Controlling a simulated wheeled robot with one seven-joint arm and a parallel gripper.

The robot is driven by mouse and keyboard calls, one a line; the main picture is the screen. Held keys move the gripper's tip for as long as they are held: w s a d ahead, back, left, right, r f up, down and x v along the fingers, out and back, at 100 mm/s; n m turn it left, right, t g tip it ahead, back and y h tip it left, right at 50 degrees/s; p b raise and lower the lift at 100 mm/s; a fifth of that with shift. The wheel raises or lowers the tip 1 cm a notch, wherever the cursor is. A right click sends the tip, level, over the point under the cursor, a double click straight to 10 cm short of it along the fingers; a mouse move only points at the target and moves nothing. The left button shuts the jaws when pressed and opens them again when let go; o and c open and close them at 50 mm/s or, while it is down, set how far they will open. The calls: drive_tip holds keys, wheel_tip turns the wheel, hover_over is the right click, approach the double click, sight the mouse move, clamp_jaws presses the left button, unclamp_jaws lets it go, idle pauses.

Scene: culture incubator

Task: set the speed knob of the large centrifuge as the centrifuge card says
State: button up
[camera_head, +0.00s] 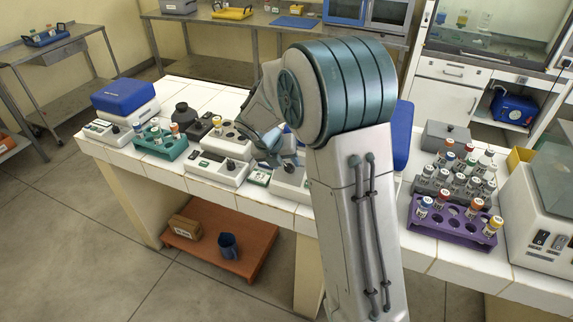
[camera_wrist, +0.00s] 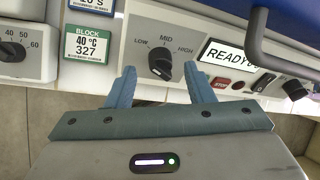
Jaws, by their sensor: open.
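In the wrist view the white front panel of the large centrifuge (camera_wrist: 215,25) carries a black speed knob (camera_wrist: 161,62) marked LOW, MID and HIGH. The knob's exact setting is hard to tell. My gripper (camera_wrist: 160,76) is open, with one blue-grey finger on each side just below the knob, and holds nothing. Whether the fingers touch the knob is unclear. In the head view my gripper (camera_head: 277,158) is over the bench, and my arm hides most of the centrifuge; a blue lid (camera_head: 402,135) shows to its right. I cannot make out a centrifuge card.
Right of the knob are a READY display (camera_wrist: 228,54) and a red STOP button (camera_wrist: 220,82). To the left are a green BLOCK card (camera_wrist: 87,45) reading 40 °C 327 and another device's dial (camera_wrist: 12,50). A purple tube rack (camera_head: 455,232) stands on the bench at right.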

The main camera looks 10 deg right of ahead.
drive_tip(key=shift+x, duration=1.15)
drive_tip(key=c, duration=1)
